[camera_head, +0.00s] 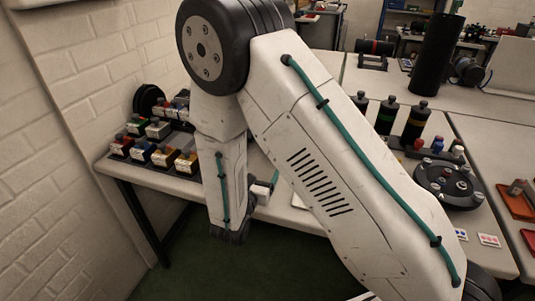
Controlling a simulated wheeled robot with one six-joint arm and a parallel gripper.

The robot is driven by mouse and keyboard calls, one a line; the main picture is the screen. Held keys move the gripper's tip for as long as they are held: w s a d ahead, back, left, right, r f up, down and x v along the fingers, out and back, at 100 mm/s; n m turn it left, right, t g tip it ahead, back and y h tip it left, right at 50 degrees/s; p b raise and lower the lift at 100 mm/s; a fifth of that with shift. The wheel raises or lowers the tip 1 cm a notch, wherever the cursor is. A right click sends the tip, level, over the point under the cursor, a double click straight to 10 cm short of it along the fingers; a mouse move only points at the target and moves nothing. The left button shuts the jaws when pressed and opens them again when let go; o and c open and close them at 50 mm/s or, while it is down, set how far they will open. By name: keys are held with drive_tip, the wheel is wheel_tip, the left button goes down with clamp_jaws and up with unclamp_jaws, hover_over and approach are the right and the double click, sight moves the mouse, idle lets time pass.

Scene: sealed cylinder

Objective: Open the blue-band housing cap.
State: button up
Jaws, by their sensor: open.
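Three dark upright cylinders with knobbed caps stand on the table right of my upper arm. One has a green band (386,117) and one an orange-yellow band (415,123). The leftmost cylinder (360,100) is partly hidden behind my arm, and I cannot make out its band colour. I cannot pick out a blue band for certain on any of them. My arm folds across the middle of the view, with its wrist low by the table's front edge. My gripper's fingers are hidden behind the arm.
Several coloured blocks (160,155) stand in rows on the left table end, near the brick wall. A round black fixture (447,183) and a small blue-topped piece (437,145) lie right of my arm. A tall black cylinder (436,55) stands behind. Red trays (518,204) lie far right.

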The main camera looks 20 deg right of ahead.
drive_tip(key=x, duration=0.8)
drive_tip(key=shift+d+r, duration=0.25)
drive_tip(key=shift+d, duration=0.15)
